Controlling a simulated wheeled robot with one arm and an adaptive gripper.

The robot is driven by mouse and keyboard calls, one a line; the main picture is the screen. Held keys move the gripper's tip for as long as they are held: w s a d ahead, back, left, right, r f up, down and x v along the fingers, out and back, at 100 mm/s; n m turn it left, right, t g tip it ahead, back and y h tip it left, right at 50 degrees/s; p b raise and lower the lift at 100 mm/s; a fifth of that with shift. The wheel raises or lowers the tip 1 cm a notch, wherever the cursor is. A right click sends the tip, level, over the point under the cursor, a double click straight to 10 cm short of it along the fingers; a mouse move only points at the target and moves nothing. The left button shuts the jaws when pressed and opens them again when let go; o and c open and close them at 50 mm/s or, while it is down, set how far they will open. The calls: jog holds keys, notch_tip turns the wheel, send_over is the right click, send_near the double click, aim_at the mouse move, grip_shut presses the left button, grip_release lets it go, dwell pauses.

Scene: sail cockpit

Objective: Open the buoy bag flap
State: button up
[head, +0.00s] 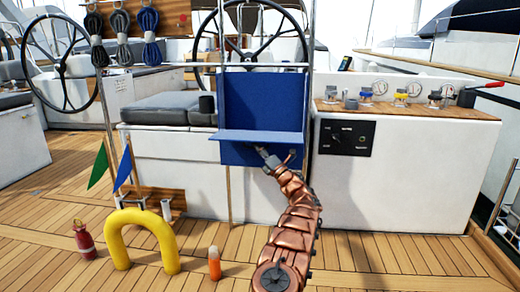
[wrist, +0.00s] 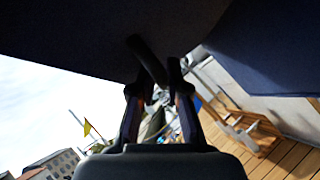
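The blue buoy bag (head: 262,98) hangs on the front of the white cockpit seat, in the middle of the head view. Its flap (head: 257,136) stands out roughly level across the bag's front. My gripper (head: 268,158) is just below the flap, near its front edge. In the wrist view the flap's dark underside (wrist: 75,35) fills the top. A dark handle-like bar (wrist: 146,58) runs down between the fingertips of my gripper (wrist: 158,75). The fingers lean in close on it and look shut on it. The exact contact is in shadow.
A white console (head: 410,180) with winches and a switch panel (head: 344,138) stands right of the bag. A steering wheel (head: 62,65) is at the left.

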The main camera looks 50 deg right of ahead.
jog(key=o, duration=0.3)
jog(key=shift+w, duration=0.15)
jog(key=shift+o, duration=0.2)
jog(key=shift+f, duration=0.1)
jog(key=shift+s+d+f, duration=0.1)
jog(key=shift+s+f, duration=0.2)
jog(key=shift+s, duration=0.25)
jog(key=v, duration=1.1)
jog(key=shift+r, duration=0.1)
